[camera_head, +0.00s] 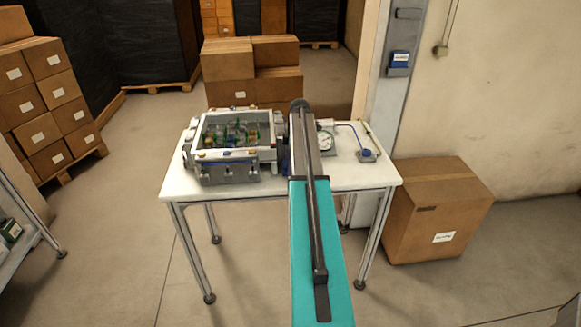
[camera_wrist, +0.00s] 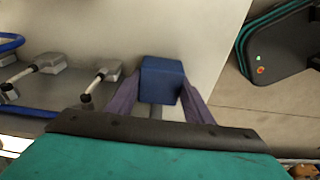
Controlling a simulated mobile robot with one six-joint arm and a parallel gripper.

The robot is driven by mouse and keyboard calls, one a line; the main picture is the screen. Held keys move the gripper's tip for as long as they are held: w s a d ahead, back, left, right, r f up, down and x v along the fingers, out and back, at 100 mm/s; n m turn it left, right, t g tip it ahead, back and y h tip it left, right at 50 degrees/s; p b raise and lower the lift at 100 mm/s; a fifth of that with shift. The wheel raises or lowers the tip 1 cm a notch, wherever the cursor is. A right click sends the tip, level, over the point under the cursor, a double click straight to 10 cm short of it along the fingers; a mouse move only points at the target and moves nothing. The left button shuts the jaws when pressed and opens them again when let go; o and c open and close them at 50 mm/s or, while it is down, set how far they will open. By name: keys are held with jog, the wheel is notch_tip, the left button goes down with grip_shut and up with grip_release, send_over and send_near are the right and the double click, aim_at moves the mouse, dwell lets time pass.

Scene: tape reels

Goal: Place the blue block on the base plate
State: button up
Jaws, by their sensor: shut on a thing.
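The blue block (camera_wrist: 161,80) sits between the two purple-grey fingers of my gripper (camera_wrist: 160,97) in the wrist view. The fingers hold it from the left and right sides. A pale surface lies beyond the block, and I cannot tell how far below it that is. In the head view my arm covers the gripper and the block. I cannot make out the base plate for certain in either view.
In the head view, a white table (camera_head: 180,188) carries an open grey-white case (camera_head: 232,176) with small parts inside, left of my arm. A cardboard box (camera_head: 440,215) stands on the floor.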

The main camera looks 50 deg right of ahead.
jog(key=shift+r, duration=0.15)
jog(key=shift+r+b, duration=0.85)
jog(key=shift+r, duration=0.55)
jog(key=shift+s+a+r, duration=0.15)
jog(key=shift+r, duration=0.05)
jog(key=s+a+b, duration=0.2)
jog(key=s+a, duration=0.2)
jog(key=s, duration=0.2)
jog(key=s+a+r+b, duration=0.1)
jog(key=s+a+b, duration=0.1)
jog(key=s+a, duration=0.2)
jog(key=s, duration=0.3)
jog(key=shift+a+r, duration=0.2)
jog(key=shift+r, duration=0.1)
jog(key=shift+s, duration=0.1)
jog(key=w+a+r+m, duration=0.3)
jog(key=w+a, duration=0.2)
jog(key=a, duration=1)
jog(key=w+a+r+m+h, duration=0.1)
jog(key=w+a+r+m, duration=0.2)
jog(key=a, duration=1.2)
jog(key=w+a+r+m, duration=0.3)
jog(key=w+a, duration=0.3)
jog(key=a, duration=1)
jog(key=shift+w+m+t, duration=0.3)
jog(key=shift+w+m, duration=0.1)
jog(key=shift+m, duration=0.1)
